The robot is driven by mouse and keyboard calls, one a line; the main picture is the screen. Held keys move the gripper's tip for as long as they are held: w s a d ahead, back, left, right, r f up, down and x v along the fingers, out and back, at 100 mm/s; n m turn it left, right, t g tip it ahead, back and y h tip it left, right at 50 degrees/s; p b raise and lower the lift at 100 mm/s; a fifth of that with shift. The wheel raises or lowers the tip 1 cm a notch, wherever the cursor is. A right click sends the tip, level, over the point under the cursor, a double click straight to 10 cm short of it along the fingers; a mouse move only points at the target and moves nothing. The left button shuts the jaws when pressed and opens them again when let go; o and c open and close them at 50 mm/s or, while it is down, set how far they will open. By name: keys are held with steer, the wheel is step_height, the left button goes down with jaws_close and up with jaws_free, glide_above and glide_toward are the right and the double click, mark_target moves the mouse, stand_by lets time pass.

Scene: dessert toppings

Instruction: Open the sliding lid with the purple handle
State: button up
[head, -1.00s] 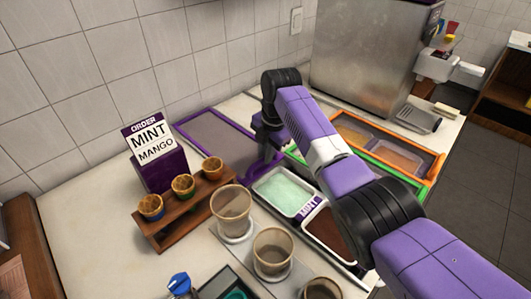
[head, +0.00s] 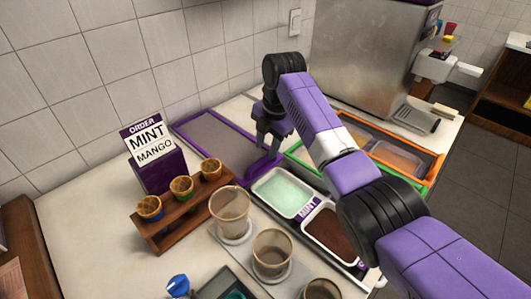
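The sliding lid (head: 213,137) has a purple frame and a greyish clear panel. It lies at the back of the counter by the tiled wall, clear of the mint tub. Its purple handle (head: 262,170) is at the lid's near right end. The mint-green topping tub (head: 284,190) is uncovered, with a purple MINT label in front. My gripper (head: 270,152) is just above the handle, fingers pointing down. The two fingers look apart with nothing between them. Whether a fingertip still touches the handle is hard to tell.
A brown topping tub (head: 333,232) sits right of the mint. Green and orange-framed lids (head: 408,179) lie further right, partly behind my arm. A wooden cone rack (head: 183,225), an order sign (head: 152,148) and several cups (head: 230,205) stand to the left and in front.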

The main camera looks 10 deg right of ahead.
steer(key=r, duration=0.3)
steer(key=shift+s+d+r, duration=0.25)
steer(key=shift+s+r, duration=0.05)
steer(key=shift+r, duration=0.05)
